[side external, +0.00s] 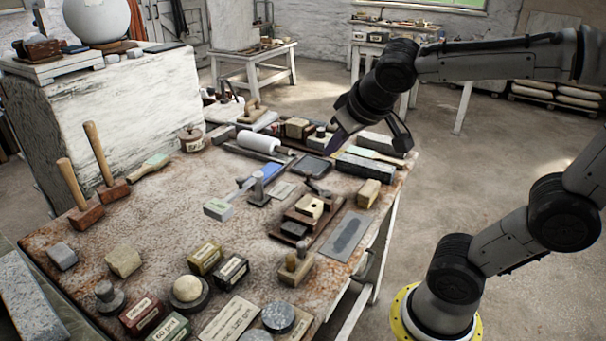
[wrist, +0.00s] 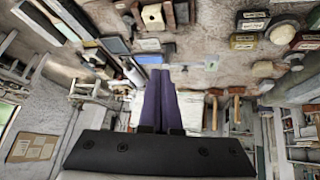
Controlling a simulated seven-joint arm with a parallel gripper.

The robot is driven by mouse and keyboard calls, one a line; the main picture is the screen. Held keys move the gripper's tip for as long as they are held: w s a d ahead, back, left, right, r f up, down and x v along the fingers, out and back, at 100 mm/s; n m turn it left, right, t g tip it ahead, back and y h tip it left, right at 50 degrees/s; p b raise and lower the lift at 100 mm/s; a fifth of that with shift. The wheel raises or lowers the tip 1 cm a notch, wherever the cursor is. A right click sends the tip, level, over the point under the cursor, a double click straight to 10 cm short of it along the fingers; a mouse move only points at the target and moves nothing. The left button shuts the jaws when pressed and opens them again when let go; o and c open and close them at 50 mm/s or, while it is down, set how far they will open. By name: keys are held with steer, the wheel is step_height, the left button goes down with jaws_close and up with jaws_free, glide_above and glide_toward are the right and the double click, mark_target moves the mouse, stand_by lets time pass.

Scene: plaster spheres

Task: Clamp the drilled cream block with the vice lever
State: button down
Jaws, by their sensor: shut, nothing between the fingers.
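The cream block (side external: 310,206) with a dark round hole sits in a brown, low vice-like fixture (side external: 325,222), right of the table's middle. A dark block lies beside it at the front. The drilled block also shows at the top of the wrist view (wrist: 152,17). A lever with a pale grey-green grip (side external: 218,209) slants up to a small grey post left of the fixture; I cannot tell how it joins the fixture. My gripper (side external: 334,142) is shut and empty, above the back right of the table, apart from block and lever. Its purple fingers (wrist: 160,75) show in the wrist view.
Two wooden mallets (side external: 104,160) stand at the table's left. Labelled boxes (side external: 206,257) and stone pieces crowd the front. Grey bars (side external: 362,168) and a yellowish block (side external: 368,193) lie at the right. The table's left middle is fairly clear.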

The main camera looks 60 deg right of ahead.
steer(key=w+d+f+g+h, duration=0.1)
steer(key=w+d+f, duration=0.15)
steer(key=w, duration=0.35)
steer(key=w+d+f+h, duration=0.1)
steer(key=w+d+f, duration=0.15)
steer(key=w, duration=0.35)
steer(key=w+d+f+g, duration=0.2)
steer(key=w+d+f, duration=0.1)
steer(key=f, duration=0.4)
steer(key=shift+w+f+h, duration=0.15)
steer(key=shift+f+h, duration=0.05)
steer(key=shift+h, duration=0.1)
steer(key=x, duration=0.9)
steer(key=shift+d+f, duration=0.2)
steer(key=shift+f, duration=0.1)
steer(key=d, duration=0.3)
steer(key=shift+d+f, duration=0.1)
steer(key=shift+f, duration=0.2)
steer(key=shift+s+d, duration=0.3)
steer(key=shift+d, duration=0.1)
